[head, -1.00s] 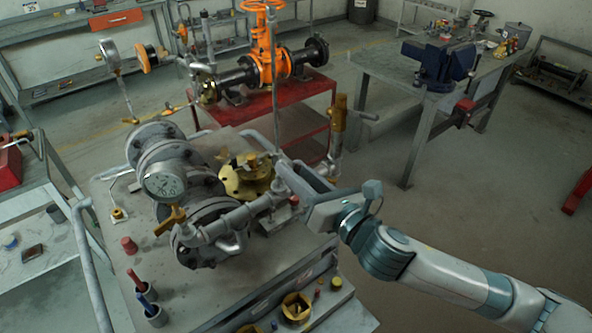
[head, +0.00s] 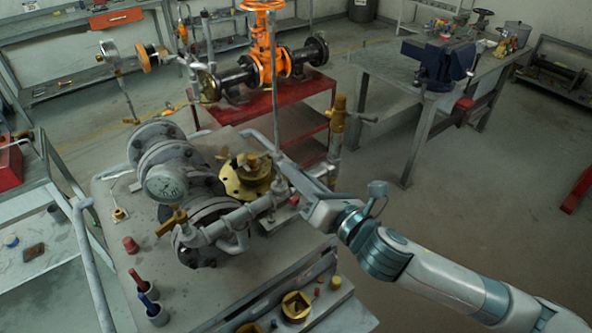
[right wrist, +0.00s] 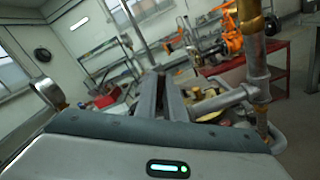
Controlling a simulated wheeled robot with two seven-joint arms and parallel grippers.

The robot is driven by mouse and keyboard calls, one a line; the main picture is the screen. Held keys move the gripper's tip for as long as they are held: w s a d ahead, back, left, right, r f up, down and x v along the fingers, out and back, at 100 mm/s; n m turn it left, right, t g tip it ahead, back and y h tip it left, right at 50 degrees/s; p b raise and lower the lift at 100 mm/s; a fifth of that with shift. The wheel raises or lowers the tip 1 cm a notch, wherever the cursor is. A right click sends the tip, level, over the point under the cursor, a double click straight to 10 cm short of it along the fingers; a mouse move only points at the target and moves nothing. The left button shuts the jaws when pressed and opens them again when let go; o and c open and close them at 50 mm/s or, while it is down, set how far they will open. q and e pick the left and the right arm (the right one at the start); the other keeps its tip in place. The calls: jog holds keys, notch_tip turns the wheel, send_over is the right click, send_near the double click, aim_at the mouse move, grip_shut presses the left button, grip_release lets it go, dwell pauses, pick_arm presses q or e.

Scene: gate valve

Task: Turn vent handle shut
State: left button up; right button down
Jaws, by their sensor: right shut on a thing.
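My right gripper (head: 281,160) reaches in from the right over the valve assembly. It is shut on a long, thin grey rod (head: 270,100) that stands up, slightly tilted, beside the brass flange (head: 243,182). In the right wrist view the gripper's fingers (right wrist: 160,88) point away, and the rod (right wrist: 131,22) rises at their tips. A brass valve (head: 338,112) with a side lever (head: 364,117) stands on a pipe to the right. A small brass handle (head: 172,220) sits near the gauge (head: 166,184). I cannot tell which is the vent handle. My left gripper is out of view.
A red stand (head: 300,125) with an orange valve (head: 268,55) is behind. A workbench with a blue vise (head: 440,62) stands right. The floor between is clear.

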jog(key=m+p, duration=0.2)
jog(key=m, duration=0.4)
jog(key=m+p, duration=0.1)
jog(key=m, duration=0.1)
jog(key=m+p, duration=0.1)
jog(key=m, duration=0.2)
jog(key=shift+d+f, duration=0.1)
jog(key=shift+f, duration=0.1)
dwell(0.4)
jog(key=c, duration=1.9)
grip_release()
jog(key=shift+o, duration=0.2)
